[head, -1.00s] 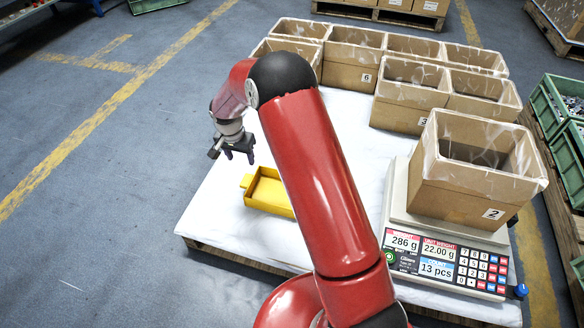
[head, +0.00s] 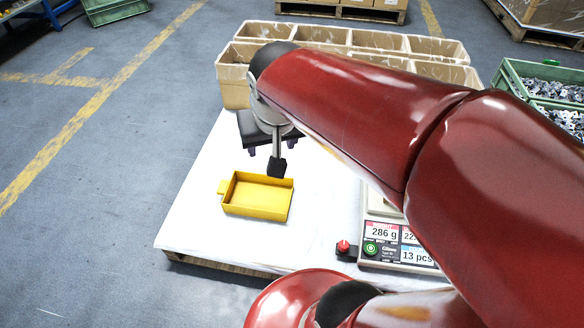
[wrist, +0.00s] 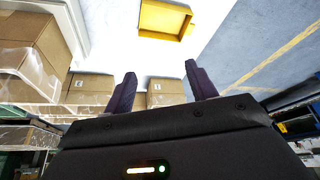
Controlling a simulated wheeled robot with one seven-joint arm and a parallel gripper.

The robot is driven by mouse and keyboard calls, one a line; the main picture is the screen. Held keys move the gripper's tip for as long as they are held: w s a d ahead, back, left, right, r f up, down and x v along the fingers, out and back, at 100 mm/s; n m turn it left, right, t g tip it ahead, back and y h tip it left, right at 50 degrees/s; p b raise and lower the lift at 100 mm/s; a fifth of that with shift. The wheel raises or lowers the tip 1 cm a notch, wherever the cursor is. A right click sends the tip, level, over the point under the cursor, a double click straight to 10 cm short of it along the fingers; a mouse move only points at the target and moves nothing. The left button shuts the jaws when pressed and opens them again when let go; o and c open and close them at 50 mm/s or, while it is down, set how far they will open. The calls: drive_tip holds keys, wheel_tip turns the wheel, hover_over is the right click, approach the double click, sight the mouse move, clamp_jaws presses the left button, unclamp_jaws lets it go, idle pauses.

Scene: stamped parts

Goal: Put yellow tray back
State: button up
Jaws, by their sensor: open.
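The yellow tray (head: 257,197) sits upright and empty on the white table top (head: 190,225), its small tab handle pointing left in the head view. It also shows in the wrist view (wrist: 163,18) at the top, ahead of the fingers. My gripper (wrist: 160,85) is open and empty in the wrist view, its two dark fingers spread apart. In the head view my gripper (head: 264,152) hangs behind the tray, above the table and apart from it. The red arm covers much of the right side.
Several cardboard boxes (head: 235,93) stand in rows at the back of the table. A counting scale (head: 385,250) reading 286 g and 13 pcs is at the right, partly hidden by my arm. The table around the tray is clear.

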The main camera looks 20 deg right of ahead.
drive_tip(key=s+n+t, duration=0.1)
drive_tip(key=s, duration=0.8)
drive_tip(key=shift+d+f+n, duration=0.25)
drive_tip(key=shift+d+n, duration=0.05)
drive_tip(key=shift+d, duration=0.1)
drive_tip(key=shift+r, duration=0.15)
